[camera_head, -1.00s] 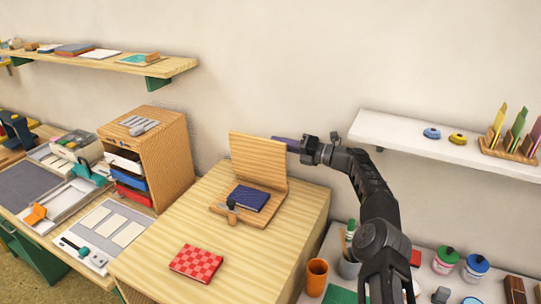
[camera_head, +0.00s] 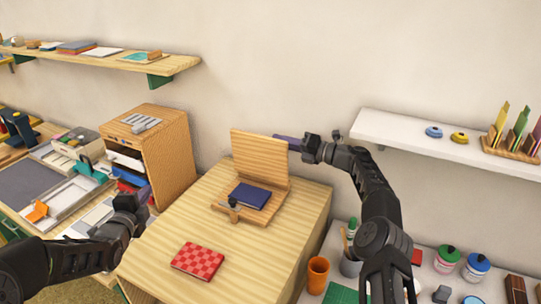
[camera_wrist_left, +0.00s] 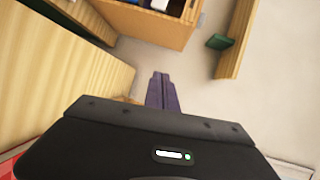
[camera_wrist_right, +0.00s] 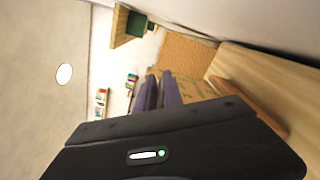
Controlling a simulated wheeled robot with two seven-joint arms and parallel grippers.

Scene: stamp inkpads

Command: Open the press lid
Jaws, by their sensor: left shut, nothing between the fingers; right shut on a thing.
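The wooden book press has its lid (camera_head: 258,156) standing up at the back of the base (camera_head: 255,217). A dark blue book (camera_head: 249,195) lies flat on the base, with a small dark-knobbed latch (camera_head: 233,207) at the front. My right gripper (camera_head: 284,142) is at the top right edge of the lid, shut on it; its fingers also show in the right wrist view (camera_wrist_right: 158,93), though the contact is hard to see. My left gripper (camera_head: 145,194) is shut and empty, left of the press table; its purple fingers are together in the left wrist view (camera_wrist_left: 162,91).
A red checkered book (camera_head: 197,261) lies on the wooden table (camera_head: 160,250) in front of the press. A wooden drawer cabinet (camera_head: 172,160) stands to the left. An orange cup (camera_head: 317,274) and paint jars (camera_head: 476,266) stand at the lower right. A white shelf (camera_head: 395,132) is above.

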